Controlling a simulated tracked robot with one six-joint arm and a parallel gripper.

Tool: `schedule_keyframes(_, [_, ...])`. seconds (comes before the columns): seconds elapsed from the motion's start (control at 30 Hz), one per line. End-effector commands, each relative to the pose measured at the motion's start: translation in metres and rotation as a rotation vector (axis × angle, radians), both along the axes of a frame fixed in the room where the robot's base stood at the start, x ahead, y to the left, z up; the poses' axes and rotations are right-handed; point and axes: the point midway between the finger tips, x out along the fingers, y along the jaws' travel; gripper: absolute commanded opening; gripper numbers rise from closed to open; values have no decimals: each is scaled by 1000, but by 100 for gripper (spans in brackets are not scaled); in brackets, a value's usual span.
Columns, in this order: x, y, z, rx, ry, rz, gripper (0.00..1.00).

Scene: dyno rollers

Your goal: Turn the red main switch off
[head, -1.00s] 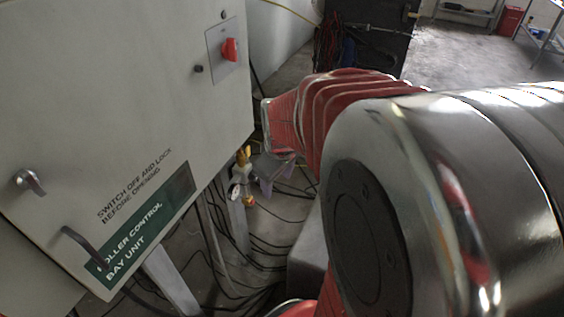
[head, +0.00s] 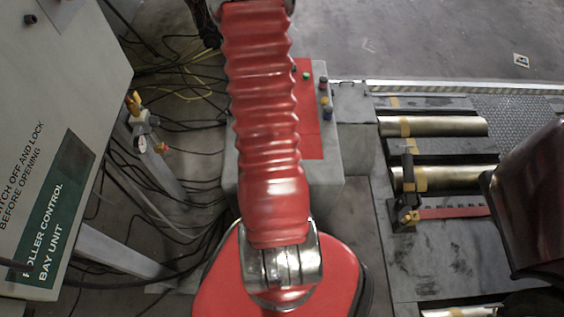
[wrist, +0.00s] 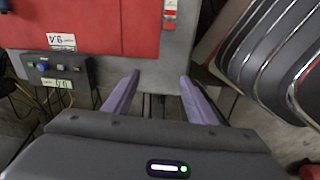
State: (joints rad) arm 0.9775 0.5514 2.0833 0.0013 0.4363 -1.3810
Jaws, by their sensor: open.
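The red main switch, seen earlier on the upper part of the grey cabinet door, is out of the head view now. Of that cabinet (head: 75,110) only the lower right part shows at the left edge, with its green "ROLLER CONTROL BAY UNIT" label (head: 48,215). My gripper (wrist: 160,76) shows in the wrist view, its two purple fingers apart with nothing between them. They point at a grey surface below a red panel (wrist: 70,25). A small red and white piece (wrist: 170,10) sits on the grey above; I cannot tell what it is.
A grey box with a red top and small buttons (head: 325,98) stands behind my red arm. A gauge with valve (head: 142,143) hangs beside the cabinet legs, with loose cables around. Rollers (head: 440,178) lie at the right. A small dark button box (wrist: 57,72) shows at left.

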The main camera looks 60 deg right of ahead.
Motion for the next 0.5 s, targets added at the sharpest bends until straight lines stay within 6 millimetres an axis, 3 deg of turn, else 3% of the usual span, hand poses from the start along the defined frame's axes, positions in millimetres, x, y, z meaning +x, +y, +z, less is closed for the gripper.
schedule_keyframes(0.1, [-28, -15, -36, 24, 21, 18, 52])
schedule_keyframes(0.23, [-53, -26, -67, 44, 35, 43, 52])
schedule_keyframes(0.37, [-68, -32, -85, 55, 41, 61, 52])
schedule_keyframes(0.5, [-72, -34, -91, 57, 42, 68, 52])
